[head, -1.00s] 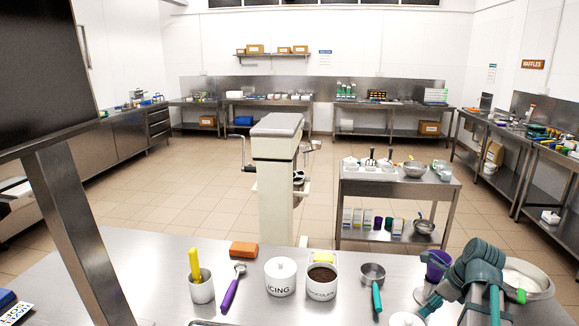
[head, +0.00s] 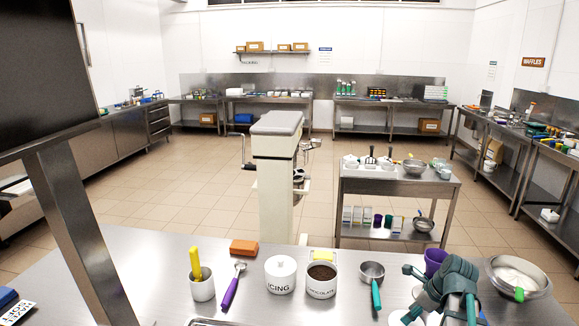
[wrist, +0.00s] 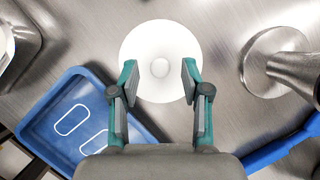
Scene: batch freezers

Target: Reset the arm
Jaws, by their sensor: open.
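My gripper (head: 408,292) is at the right front of the near steel counter in the head view. In the wrist view my gripper (wrist: 160,76) has its two teal fingers spread apart, with nothing between them. A white round lid-like disc with a small centre knob (wrist: 160,36) lies beneath and just beyond the fingertips, apart from them as far as I can tell. In the head view my arm hides part of the counter there.
A purple cup (head: 436,258) and a bowl of white powder (head: 516,272) stand close to my arm. A chocolate tub (head: 322,284), an icing tub (head: 280,276) and a green-handled scoop (head: 372,272) stand to the left. The wrist view shows a blue tray (wrist: 45,125).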

